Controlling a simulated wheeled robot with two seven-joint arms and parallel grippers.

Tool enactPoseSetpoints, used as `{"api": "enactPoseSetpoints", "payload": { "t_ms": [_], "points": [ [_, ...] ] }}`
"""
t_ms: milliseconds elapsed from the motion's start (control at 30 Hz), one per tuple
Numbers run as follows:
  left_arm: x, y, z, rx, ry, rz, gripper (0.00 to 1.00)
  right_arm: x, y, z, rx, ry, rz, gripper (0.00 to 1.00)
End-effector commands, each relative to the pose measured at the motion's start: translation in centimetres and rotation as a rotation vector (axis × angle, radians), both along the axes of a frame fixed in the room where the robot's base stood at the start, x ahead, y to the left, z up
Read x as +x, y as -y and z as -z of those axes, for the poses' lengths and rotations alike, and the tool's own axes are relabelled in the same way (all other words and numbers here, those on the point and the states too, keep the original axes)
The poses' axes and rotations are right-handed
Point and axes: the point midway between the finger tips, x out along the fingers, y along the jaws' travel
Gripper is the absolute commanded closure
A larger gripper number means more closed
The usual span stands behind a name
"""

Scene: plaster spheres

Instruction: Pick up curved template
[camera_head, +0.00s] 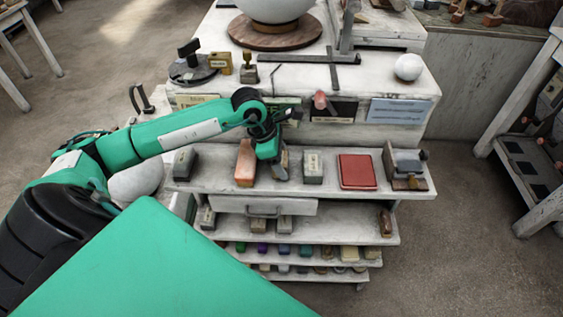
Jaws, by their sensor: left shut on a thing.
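My left arm reaches in from the left over the white workbench shelf (225,181). My left gripper (272,153) points down at the middle of this shelf and is shut on a small grey-brown piece (282,167). This piece is probably the curved template, but its shape is mostly hidden by the gripper and cannot be made out. It is upright, close to the shelf surface; I cannot tell whether it touches. My right gripper is not in view.
An orange-brown block (245,165) stands just left of the gripper, a grey block (313,167) just right. Further right are a red flat book-like item (358,171) and a wood-and-metal tool (406,168). A white ball (408,67) sits on the upper top.

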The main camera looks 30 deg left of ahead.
Motion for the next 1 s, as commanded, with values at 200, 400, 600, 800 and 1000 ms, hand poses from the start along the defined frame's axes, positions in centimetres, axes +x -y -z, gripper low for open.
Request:
{"api": "enactPoseSetpoints", "payload": {
  "t_ms": [200,400,600,800,1000],
  "points": [
    [0.1,0.0,-3.0,0.002,0.007,0.000,0.61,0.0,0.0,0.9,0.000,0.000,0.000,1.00],
    [0.1,0.0,-7.2,0.000,0.008,0.000,0.61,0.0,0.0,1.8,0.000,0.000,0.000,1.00],
    [0.1,0.0,-11.2,0.001,0.006,0.000,0.61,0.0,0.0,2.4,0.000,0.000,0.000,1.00],
    [0.1,0.0,-14.7,0.000,0.005,-0.001,0.61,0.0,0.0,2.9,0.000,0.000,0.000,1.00],
    [0.1,0.0,-17.4,0.000,0.004,-0.002,0.61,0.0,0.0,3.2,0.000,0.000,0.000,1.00]
  ]
}}
